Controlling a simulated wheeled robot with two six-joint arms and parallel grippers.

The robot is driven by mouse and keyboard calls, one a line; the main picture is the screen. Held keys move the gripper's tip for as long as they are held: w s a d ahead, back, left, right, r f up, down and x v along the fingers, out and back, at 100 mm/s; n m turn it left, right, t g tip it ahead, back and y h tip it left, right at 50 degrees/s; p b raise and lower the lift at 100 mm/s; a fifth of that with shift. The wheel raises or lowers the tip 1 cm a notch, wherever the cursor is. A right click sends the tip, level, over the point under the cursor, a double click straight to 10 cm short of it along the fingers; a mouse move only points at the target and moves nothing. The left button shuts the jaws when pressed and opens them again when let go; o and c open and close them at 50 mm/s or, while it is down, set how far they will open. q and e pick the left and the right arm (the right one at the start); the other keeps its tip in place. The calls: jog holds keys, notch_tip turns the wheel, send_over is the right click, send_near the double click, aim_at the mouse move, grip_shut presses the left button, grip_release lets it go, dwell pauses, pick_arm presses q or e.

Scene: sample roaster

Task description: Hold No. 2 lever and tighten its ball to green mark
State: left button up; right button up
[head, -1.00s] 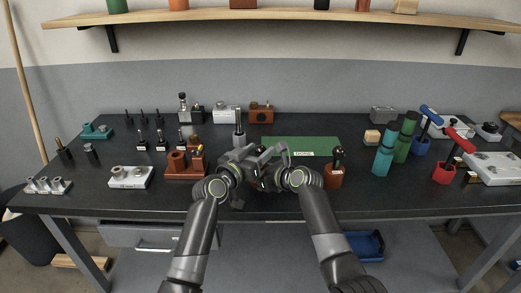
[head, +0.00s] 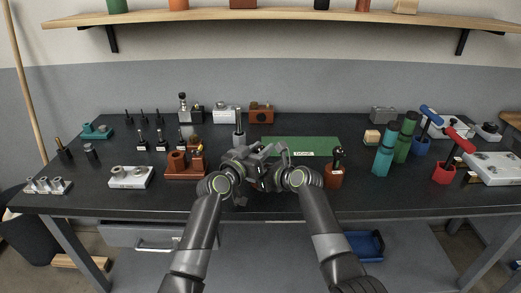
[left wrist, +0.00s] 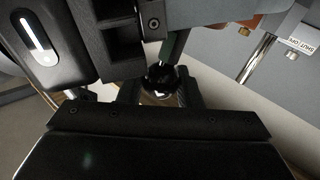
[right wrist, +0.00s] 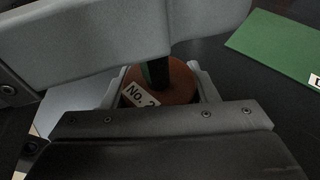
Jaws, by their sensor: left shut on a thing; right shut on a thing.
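My left gripper (head: 262,155) and right gripper (head: 268,180) meet close together over the front middle of the bench. In the left wrist view a shiny black ball (left wrist: 160,78) sits between the left fingers, which are shut on it. In the right wrist view the right fingers flank the reddish-brown round body of the No. 2 lever (right wrist: 180,84), with its white "No. 2" label (right wrist: 139,96); this gripper is shut on the lever. A dark upright rod (right wrist: 157,70) rises from the body. I cannot make out the green mark against the ball. In the head view my grippers mostly hide the lever.
A green mat (head: 300,147) lies behind the grippers. A brown lever stand (head: 334,177) is close on the right, a brown block with posts (head: 185,172) on the left. Green cylinders (head: 383,160) stand farther right. A shelf (head: 290,14) runs above.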

pick_arm(q)
jog(key=shift+a+f+m+g+h, duration=0.1)
jog(key=shift+m+g+h, duration=0.3)
jog(key=shift+h, duration=0.1)
jog(key=shift+m+g+h, duration=0.3)
jog(key=shift+h, duration=0.1)
jog(key=m+g+h, duration=0.2)
jog(key=g, duration=0.1)
jog(key=shift+w+m+h, duration=0.1)
jog(key=shift+m+h, duration=0.2)
jog(key=shift+h, duration=0.1)
jog(key=shift+f+m+g+h, duration=0.1)
jog(key=shift+m+g+h, duration=0.7)
jog(key=shift+g, duration=0.6)
jog(key=shift+m+g+h, duration=0.5)
jog(key=shift+m+g, duration=0.6)
jog(key=shift+g, duration=0.6)
jog(key=shift+m+g+h, duration=0.3)
jog(key=shift+m+g, duration=0.3)
jog(key=o, duration=0.9)
jog(key=shift+o, duration=0.2)
